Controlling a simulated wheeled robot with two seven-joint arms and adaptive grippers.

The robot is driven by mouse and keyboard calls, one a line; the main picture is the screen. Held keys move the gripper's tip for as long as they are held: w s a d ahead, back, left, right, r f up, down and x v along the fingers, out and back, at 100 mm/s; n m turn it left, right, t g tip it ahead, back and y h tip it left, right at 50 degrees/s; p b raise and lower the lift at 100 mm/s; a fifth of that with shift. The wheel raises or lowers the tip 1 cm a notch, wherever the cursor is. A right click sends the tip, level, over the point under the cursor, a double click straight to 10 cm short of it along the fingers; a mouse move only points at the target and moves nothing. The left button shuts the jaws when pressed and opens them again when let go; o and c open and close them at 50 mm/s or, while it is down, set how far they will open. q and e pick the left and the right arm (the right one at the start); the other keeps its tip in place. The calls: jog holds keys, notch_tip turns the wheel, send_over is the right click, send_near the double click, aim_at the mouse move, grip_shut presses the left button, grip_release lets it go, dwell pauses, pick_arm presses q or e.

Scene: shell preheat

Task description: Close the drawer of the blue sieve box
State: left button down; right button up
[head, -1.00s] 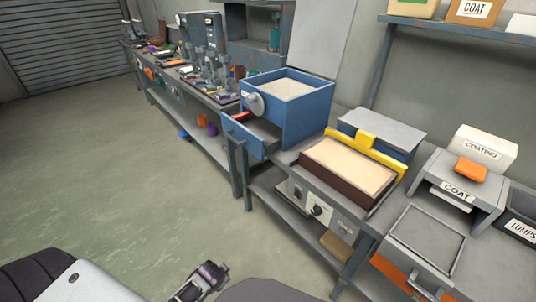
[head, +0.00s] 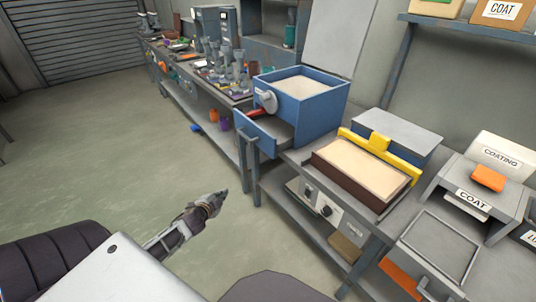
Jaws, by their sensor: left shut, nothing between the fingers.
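The blue sieve box (head: 315,112) stands on the bench, with pale sand in its top and a round grey crank on its front left side. Its drawer (head: 257,140) is pulled out toward the lower left, showing a dark grey inside. A red piece (head: 247,111) shows at the drawer's far side by the box. My left gripper (head: 222,194) is shut and empty, over the floor in front of the bench, below and left of the drawer and apart from it. My right gripper is not in view.
A brown tray of sand (head: 318,164) with a yellow bar (head: 381,152) lies right of the box. Farther right stand a COAT stand (head: 470,202) and a white COATING box (head: 505,150). Bench legs stand below the drawer. The floor (head: 110,150) at left is clear.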

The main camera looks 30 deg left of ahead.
aim_at(272, 151)
pick_arm(q)
jog(key=w+d+r+m+t+h, duration=0.1)
jog(key=d+r+m+h, duration=0.3)
jog(key=r, duration=0.4)
jog(key=w+d+r+m+t+h, duration=0.2)
jog(key=d+r+m+t+h, duration=0.1)
jog(key=r+m+h, duration=0.3)
jog(key=shift+d+r+m+h, duration=0.3)
jog(key=shift+d+r+m, duration=0.2)
jog(key=shift+r+m, duration=0.85)
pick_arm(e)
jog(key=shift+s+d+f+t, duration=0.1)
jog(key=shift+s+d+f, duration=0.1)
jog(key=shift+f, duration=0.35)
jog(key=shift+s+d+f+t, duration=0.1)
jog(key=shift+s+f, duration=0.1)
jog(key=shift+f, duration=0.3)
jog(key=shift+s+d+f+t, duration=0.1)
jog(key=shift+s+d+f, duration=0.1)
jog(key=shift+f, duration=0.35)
pick_arm(q)
jog(key=shift+w+f+m, duration=0.15)
jog(key=shift+f+m, duration=0.1)
jog(key=shift+f, duration=0.05)
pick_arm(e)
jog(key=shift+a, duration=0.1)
